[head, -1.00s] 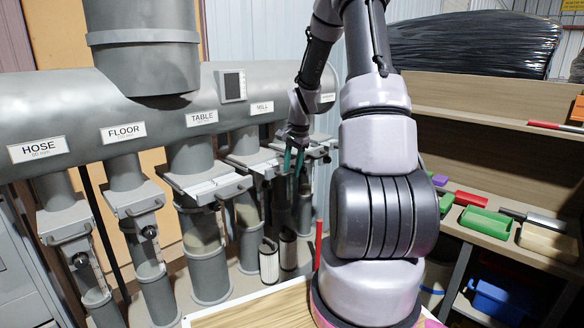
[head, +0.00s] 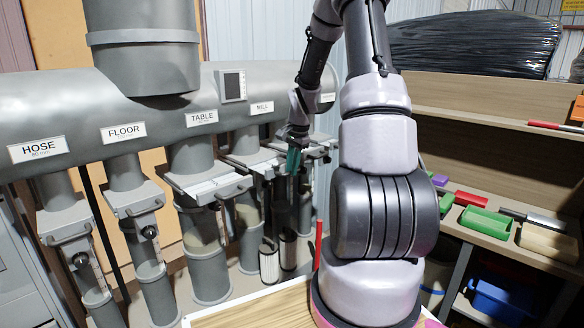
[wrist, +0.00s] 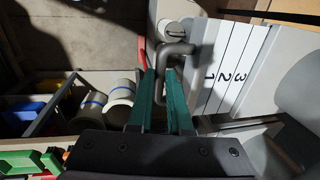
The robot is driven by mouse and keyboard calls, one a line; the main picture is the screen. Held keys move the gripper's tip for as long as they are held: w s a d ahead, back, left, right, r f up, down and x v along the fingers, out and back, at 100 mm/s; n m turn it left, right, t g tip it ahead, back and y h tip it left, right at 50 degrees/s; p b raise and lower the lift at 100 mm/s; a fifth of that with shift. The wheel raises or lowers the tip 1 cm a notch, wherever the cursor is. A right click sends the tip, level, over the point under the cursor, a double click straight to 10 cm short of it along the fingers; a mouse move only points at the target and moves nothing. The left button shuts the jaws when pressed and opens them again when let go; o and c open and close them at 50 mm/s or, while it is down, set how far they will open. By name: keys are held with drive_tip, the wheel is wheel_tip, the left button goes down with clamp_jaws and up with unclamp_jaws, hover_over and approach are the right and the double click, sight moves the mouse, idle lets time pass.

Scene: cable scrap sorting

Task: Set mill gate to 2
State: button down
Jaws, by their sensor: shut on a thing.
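The mill gate (head: 252,163) is a grey slide plate under the MILL label (head: 262,107) on the big grey duct. My gripper (head: 293,160) is at the right end of the gate, with its green fingers pointing down. In the wrist view its two green fingers (wrist: 163,88) are closed on a grey bent handle (wrist: 178,49). A white scale plate (wrist: 226,65) marked 1, 2 and 3 lies right of the handle. I cannot tell which number the gate stands at.
The table gate (head: 208,184) is left of the mill gate, with the floor gate (head: 135,198) and hose gate (head: 65,223) further left. Shelves (head: 480,105) with coloured bins stand at the right. White rolls (wrist: 90,103) lie below left in the wrist view.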

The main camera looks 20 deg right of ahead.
sight(285, 164)
idle(0.8)
drive_tip(key=w, duration=0.1)
drive_tip(key=w+a, duration=0.1)
drive_tip(key=w, duration=0.1)
drive_tip(key=c, duration=0.8)
unclamp_jaws()
drive_tip(key=shift+c, duration=0.2)
wheel_tip(285, 164, up, 11)
drive_tip(key=s, duration=0.2)
drive_tip(key=shift+d+f, duration=0.2)
drive_tip(key=shift+d, duration=0.1)
